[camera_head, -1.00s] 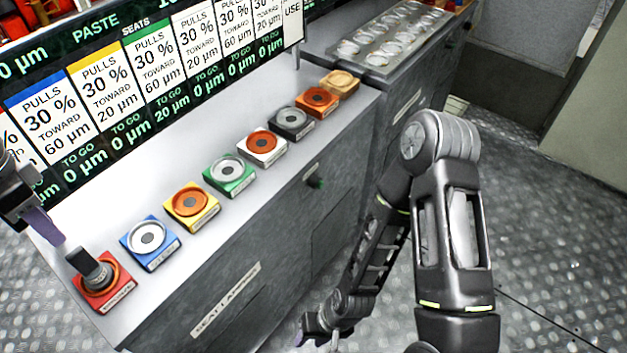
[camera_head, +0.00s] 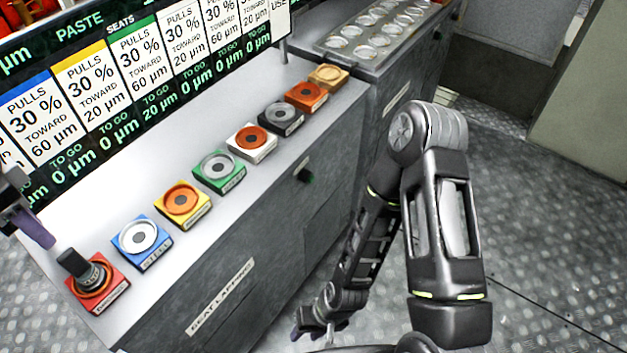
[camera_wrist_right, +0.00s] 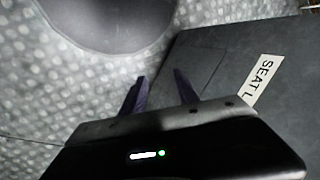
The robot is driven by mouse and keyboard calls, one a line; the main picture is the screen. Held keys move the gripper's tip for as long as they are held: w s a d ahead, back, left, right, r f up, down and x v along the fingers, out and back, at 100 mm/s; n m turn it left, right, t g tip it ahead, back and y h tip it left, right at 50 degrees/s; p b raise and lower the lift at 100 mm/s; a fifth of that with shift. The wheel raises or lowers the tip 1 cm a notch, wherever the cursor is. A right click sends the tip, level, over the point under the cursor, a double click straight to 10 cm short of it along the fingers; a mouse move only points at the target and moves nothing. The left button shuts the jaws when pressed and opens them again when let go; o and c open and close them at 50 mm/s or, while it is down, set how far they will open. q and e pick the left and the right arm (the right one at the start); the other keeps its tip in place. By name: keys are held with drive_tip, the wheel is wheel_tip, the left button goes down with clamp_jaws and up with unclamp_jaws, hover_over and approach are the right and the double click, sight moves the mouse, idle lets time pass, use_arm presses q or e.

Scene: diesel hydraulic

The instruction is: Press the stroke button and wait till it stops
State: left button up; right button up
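No label reading "stroke" can be made out. My left gripper (camera_head: 36,230) is at the left edge, above and left of the red block (camera_head: 117,292). One purple finger shows, so its opening is unclear. My right gripper (camera_head: 303,332) hangs low in front of the bench. In the right wrist view its two purple fingers (camera_wrist_right: 159,82) stand apart with nothing between them.
A row of coloured blocks with round seats lines the bench top; a dark cylinder (camera_head: 77,264) stands on the red one. A display board (camera_head: 100,100) rises behind. A tray of round discs (camera_head: 375,32) is at the back. The floor (camera_head: 540,230) at right is clear.

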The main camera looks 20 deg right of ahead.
clamp_jaws()
idle(1.5)
